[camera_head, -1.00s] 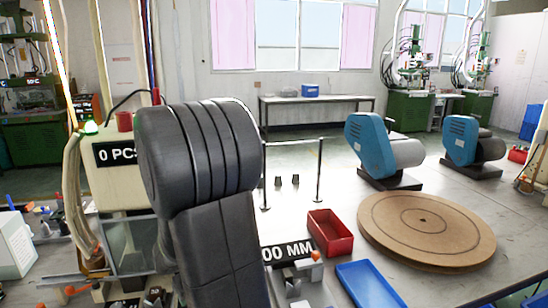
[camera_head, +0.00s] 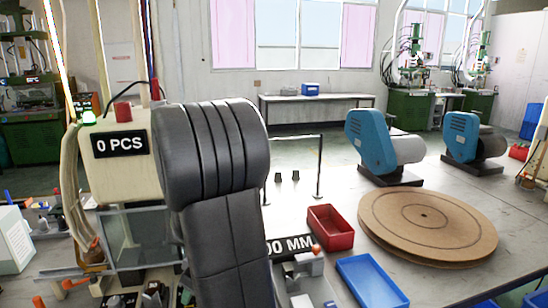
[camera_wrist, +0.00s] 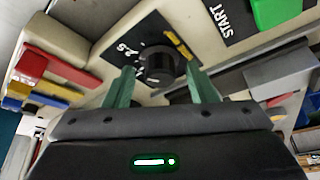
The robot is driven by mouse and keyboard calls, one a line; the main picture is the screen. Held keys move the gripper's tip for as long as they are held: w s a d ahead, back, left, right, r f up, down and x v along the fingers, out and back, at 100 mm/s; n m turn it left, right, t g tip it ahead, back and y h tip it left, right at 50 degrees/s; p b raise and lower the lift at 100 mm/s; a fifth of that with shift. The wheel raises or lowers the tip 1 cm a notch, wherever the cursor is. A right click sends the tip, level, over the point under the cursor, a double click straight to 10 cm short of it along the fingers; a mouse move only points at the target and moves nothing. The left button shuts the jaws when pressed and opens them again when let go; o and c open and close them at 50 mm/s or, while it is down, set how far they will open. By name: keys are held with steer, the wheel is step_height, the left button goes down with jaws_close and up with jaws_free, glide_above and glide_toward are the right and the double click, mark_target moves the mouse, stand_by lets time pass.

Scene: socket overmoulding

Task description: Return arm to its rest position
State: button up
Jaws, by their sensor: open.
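My gripper (camera_wrist: 162,88) shows in the wrist view with its two green fingers spread apart and nothing between them. Beyond the fingertips is a black knob (camera_wrist: 158,66) on a dark dial plate with white numbers; I cannot tell from this view how far away it is. In the head view my dark grey arm covers the middle of the picture, in front of the beige machine (camera_head: 130,170) with the "0 PCS" display (camera_head: 120,143). My gripper is hidden in that view.
A green START button (camera_wrist: 275,12) and a red block (camera_wrist: 32,62) lie around the dial. On the table stand a red bin (camera_head: 330,230), a blue tray (camera_head: 372,282), a round wooden turntable (camera_head: 428,225) and blue machines (camera_head: 370,140). The table's right front is partly clear.

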steer(key=n+g+p, duration=0.1)
steer(key=n, duration=0.1)
steer(key=n+g+p, duration=0.1)
steer(key=n, duration=0.2)
steer(key=shift+w+r, duration=0.15)
steer(key=shift+n+g+p, duration=0.3)
steer(key=shift+n+p, duration=0.4)
steer(key=shift+n, duration=0.1)
steer(key=shift+d, duration=0.1)
